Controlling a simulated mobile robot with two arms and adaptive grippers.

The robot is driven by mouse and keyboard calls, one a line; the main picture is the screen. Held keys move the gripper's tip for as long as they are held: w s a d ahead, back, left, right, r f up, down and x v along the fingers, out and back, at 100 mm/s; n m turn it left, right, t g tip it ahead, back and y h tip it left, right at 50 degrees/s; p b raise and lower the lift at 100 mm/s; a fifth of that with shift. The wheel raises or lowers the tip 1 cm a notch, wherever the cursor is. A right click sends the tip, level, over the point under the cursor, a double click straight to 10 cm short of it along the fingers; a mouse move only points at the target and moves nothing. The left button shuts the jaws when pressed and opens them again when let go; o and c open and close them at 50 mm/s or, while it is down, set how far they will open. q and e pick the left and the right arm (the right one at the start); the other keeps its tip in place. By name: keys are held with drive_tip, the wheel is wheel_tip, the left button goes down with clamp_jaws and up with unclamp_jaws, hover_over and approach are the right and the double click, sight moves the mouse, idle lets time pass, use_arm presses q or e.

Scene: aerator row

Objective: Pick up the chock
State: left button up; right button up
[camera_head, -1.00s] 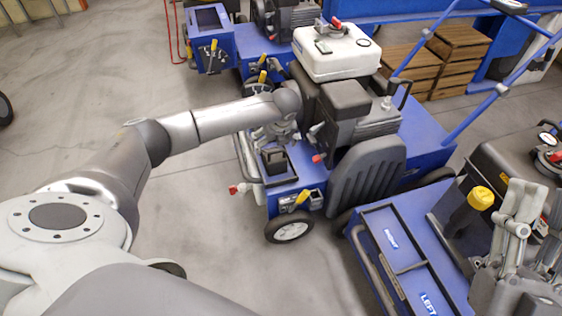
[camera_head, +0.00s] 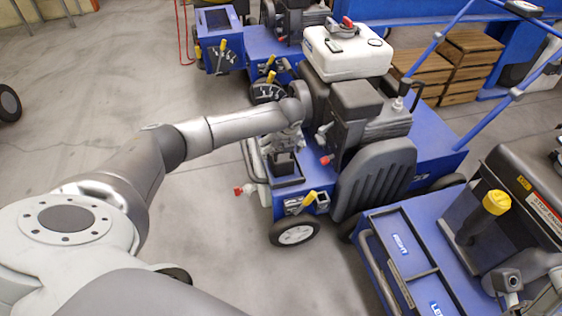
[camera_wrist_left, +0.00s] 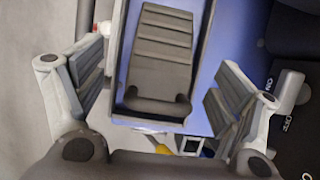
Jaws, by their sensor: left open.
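The chock (camera_wrist_left: 160,58) is a dark grey, ribbed wedge lying in a shallow tray (camera_wrist_left: 118,70) on the blue machine, seen in the left wrist view. In the head view the chock (camera_head: 283,162) is a small dark block, partly hidden under my left gripper (camera_head: 287,143). My left gripper is open in the left wrist view (camera_wrist_left: 155,92). Its ribbed fingers stand one on each side of the chock, with gaps and no visible contact. Light grey parts of my right arm (camera_head: 508,281) show at the lower right of the head view; the finger opening is unclear.
The machine carries a black seat (camera_head: 376,180), an engine and a white tank (camera_head: 343,55). A yellow lever (camera_head: 309,199) and a red knob (camera_head: 239,190) are near the tray. Another blue machine (camera_head: 400,265) stands close on the right.

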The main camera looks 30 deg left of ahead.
use_arm(q)
drive_tip(key=b+x, duration=0.2)
drive_tip(key=x, duration=0.1)
drive_tip(key=shift+w+d+f, duration=0.1)
drive_tip(key=shift+f, duration=0.3)
drive_tip(key=shift+w+f+b, duration=0.15)
drive_tip(key=shift+f+b, duration=0.2)
drive_tip(key=shift+f, duration=0.05)
drive_tip(key=c, duration=1.2)
drive_tip(key=shift+r, duration=0.1)
drive_tip(key=shift+c, duration=1)
drive_tip(key=shift+a+r, duration=0.15)
drive_tip(key=shift+a, duration=0.05)
